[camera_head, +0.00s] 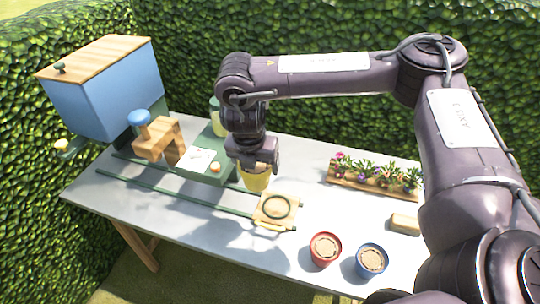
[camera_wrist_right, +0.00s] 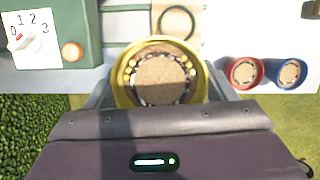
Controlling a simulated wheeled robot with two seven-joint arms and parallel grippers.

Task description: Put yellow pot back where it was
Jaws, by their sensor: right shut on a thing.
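The yellow pot (camera_head: 255,181) is held in my right gripper (camera_head: 252,163), above the table beside the wooden pad. In the right wrist view the yellow pot (camera_wrist_right: 160,76) sits between the fingers, upright, with brown soil and a ring of small yellow and pale bits inside. A red pot (camera_head: 325,249) and a blue pot (camera_head: 371,261) stand on the table at the front right, both with brown soil. They also show at the right of the wrist view, the red pot (camera_wrist_right: 243,73) left of the blue pot (camera_wrist_right: 291,74). My left gripper is not in view.
A square wooden pad with a dark ring (camera_head: 276,208) lies at the end of the green rails. A green machine with a dial panel (camera_head: 199,160) and a blue hopper (camera_head: 108,91) stands left. A flower planter (camera_head: 373,178) and tan block (camera_head: 405,224) lie right. Table room shows between.

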